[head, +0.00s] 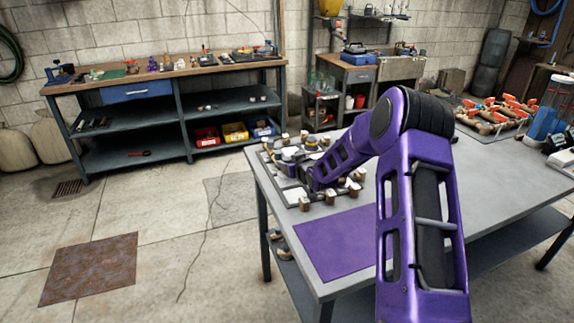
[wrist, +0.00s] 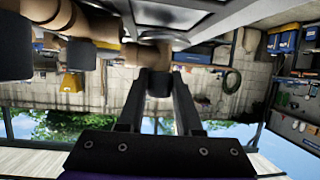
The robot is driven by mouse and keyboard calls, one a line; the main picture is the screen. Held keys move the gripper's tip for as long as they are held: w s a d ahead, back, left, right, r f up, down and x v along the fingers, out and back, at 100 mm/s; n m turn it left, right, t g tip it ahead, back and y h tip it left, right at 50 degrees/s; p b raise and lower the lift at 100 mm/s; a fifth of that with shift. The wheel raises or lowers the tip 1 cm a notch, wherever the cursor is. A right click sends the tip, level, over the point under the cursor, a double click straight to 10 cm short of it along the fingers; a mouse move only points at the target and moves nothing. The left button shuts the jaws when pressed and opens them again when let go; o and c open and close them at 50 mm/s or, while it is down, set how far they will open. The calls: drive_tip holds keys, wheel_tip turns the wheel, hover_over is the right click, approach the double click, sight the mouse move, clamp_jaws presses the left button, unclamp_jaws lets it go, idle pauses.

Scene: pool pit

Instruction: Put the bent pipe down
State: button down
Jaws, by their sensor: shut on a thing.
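In the wrist view my gripper (wrist: 159,80) is shut on the bent pipe (wrist: 148,56), a tan pipe with a dark end between the fingers. Other tan pipe parts with dark collars (wrist: 90,57) show beside it at the upper left. I cannot tell which of them belong to the held piece. In the head view my purple arm reaches over the grey table, and my gripper (head: 293,165) is low over a pale board (head: 289,185) at the table's left end. The held pipe is hard to make out there, and contact with the board is unclear.
Several brown-and-white pieces (head: 330,197) stand around the board. A bare purple mat (head: 340,240) lies in front of it. Orange-handled valves (head: 495,115) and a blue-and-clear container (head: 550,105) are on the table's right. A workbench (head: 165,75) stands against the wall.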

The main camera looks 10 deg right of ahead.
drive_tip(key=shift+s+f, duration=0.1)
drive_tip(key=shift+f, duration=0.15)
drive_tip(key=c, duration=0.6)
unclamp_jaws()
drive_tip(key=shift+f, duration=0.15)
drive_tip(key=shift+s+f, duration=0.1)
drive_tip(key=shift+r+p, duration=0.6)
drive_tip(key=shift+p, duration=0.25)
drive_tip(key=v, duration=1.1)
drive_tip(key=shift+s+r, duration=0.25)
drive_tip(key=shift+r, duration=0.15)
